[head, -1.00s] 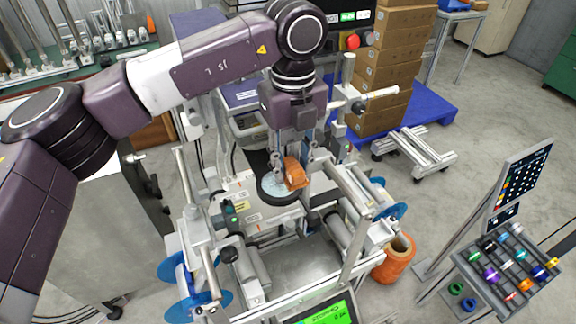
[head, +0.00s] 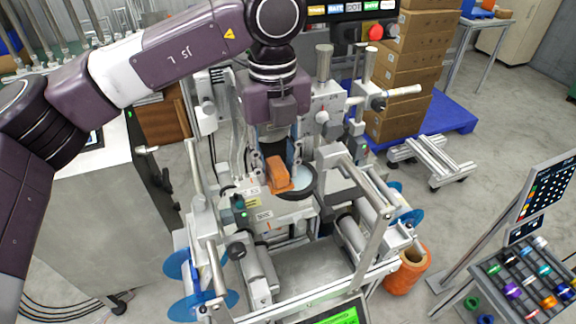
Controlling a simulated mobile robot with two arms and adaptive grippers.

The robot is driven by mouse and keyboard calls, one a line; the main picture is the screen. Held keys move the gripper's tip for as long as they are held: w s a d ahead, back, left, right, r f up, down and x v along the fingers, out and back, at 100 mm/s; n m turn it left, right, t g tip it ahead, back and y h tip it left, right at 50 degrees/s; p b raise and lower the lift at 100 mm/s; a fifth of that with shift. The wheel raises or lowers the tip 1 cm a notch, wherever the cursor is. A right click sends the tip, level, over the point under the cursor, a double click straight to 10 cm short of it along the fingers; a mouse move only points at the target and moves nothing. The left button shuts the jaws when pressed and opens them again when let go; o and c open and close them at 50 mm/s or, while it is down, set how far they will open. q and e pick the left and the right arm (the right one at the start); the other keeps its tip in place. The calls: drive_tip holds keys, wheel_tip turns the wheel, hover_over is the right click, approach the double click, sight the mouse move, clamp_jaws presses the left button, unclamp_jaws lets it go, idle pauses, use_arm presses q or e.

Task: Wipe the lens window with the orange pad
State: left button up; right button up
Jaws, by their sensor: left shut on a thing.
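The lens window (head: 303,180) is a pale blue round disc in a black ring on the machine's middle deck. The orange pad (head: 278,174) is over the left part of the window and hides that part. My left gripper (head: 283,168) points down from above and is shut on the pad. The pad is at or just above the glass; I cannot tell whether it touches. My right gripper is not in view.
The machine's metal rails (head: 375,225) and blue reels (head: 185,270) surround the deck. Stacked cartons (head: 405,75) stand behind on a blue pallet (head: 440,118). A rack of coloured rolls (head: 520,280) is at far right.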

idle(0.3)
use_arm(q)
drive_tip(key=shift+r+p, duration=1.25)
drive_tip(key=shift+r, duration=1.2)
drive_tip(key=shift+r+p, duration=0.3)
drive_tip(key=shift+r, duration=0.3)
drive_tip(key=shift+r+p, duration=0.7)
drive_tip(key=shift+r, duration=0.8)
